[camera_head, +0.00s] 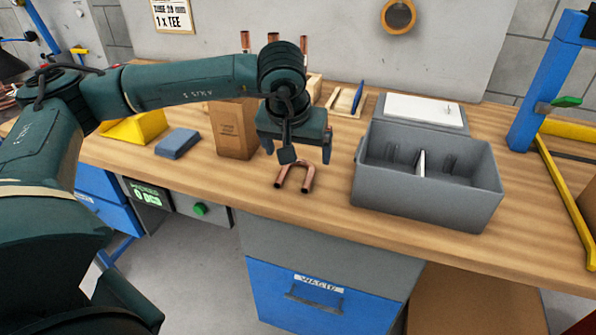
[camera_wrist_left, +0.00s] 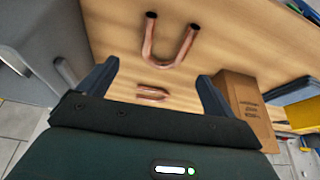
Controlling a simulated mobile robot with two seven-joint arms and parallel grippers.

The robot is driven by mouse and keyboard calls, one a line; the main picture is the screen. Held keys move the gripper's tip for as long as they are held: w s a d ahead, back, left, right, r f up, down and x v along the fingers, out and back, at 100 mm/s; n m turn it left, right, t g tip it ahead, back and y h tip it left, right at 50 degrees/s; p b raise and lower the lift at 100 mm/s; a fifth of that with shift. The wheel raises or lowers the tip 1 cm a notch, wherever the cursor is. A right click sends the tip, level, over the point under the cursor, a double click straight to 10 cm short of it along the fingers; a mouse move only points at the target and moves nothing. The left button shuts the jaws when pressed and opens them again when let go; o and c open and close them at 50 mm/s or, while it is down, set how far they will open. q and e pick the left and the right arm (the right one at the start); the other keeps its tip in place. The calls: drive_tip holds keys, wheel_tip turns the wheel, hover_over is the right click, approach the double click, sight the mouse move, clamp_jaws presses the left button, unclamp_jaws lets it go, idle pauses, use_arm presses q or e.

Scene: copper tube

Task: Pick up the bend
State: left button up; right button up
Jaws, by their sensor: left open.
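The bend is a U-shaped copper tube (camera_head: 294,178) lying on the wooden bench near its front edge. In the left wrist view the bend (camera_wrist_left: 177,62) lies ahead of the fingertips, with its two open ends away from my gripper. My left gripper (camera_head: 297,153) is open and empty, pointing down just above and behind the bend. Its two fingers (camera_wrist_left: 158,74) show apart in the left wrist view. A short copper piece (camera_wrist_left: 151,92) lies on the bench between the fingers in that view. My right gripper is not in view.
A grey divided bin (camera_head: 425,200) stands right of the bend. A cardboard box (camera_head: 234,130) stands close on the left, with a blue block (camera_head: 177,143) and yellow bin (camera_head: 135,128) beyond. Upright copper tubes (camera_head: 245,41) stand behind the arm. A blue drawer (camera_head: 325,306) is below.

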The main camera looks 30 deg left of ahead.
sight(298, 174)
use_arm(q)
drive_tip(key=shift+s+x, duration=0.2)
drive_tip(key=shift+x, duration=1.1)
drive_tip(key=shift+s+x, duration=0.2)
drive_tip(key=shift+x, duration=1.05)
drive_tip(key=shift+a+f, duration=0.15)
drive_tip(key=shift+f, duration=0.15)
drive_tip(key=shift+c, duration=0.3)
drive_tip(key=c, duration=1)
